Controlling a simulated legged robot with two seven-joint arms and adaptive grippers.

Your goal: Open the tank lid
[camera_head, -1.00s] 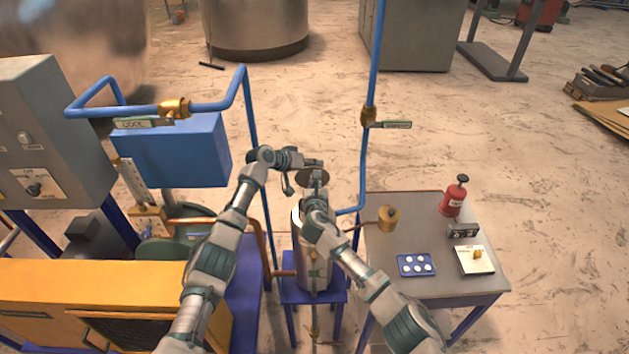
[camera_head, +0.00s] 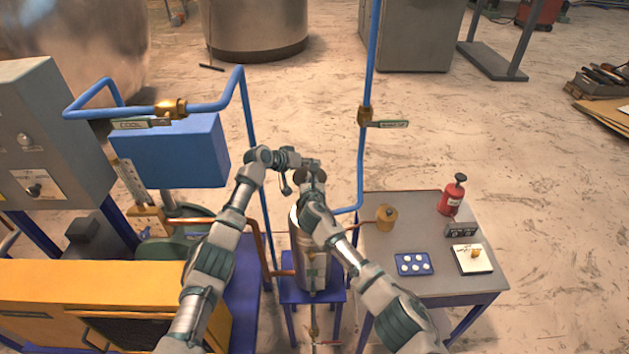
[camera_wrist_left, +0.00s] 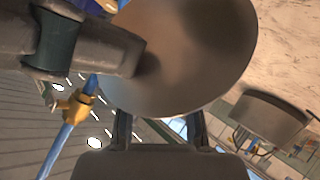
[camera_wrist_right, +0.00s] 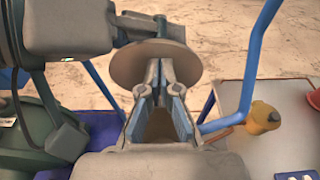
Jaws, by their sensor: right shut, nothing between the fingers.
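The silver tank (camera_head: 312,262) stands upright on a small blue stand. Its round metal lid (camera_head: 320,176) is raised above the tank, and my grippers partly hide it. The lid is a brownish disc in the right wrist view (camera_wrist_right: 140,68) and fills much of the left wrist view (camera_wrist_left: 195,45). My left gripper (camera_head: 313,162) is at the lid's far side; its fingers (camera_wrist_left: 160,130) are spread apart. My right gripper (camera_wrist_right: 160,68) is shut and empty, its tips in front of the lid; contact is unclear. Most of the tank's mouth is hidden by my right arm.
Blue pipes (camera_head: 362,170) rise just behind and to the right of the tank. A grey table (camera_head: 425,215) at right bears a brass-coloured pot (camera_head: 386,217), a red bottle (camera_head: 452,198) and small devices. A blue box (camera_head: 170,152) and machinery stand at left.

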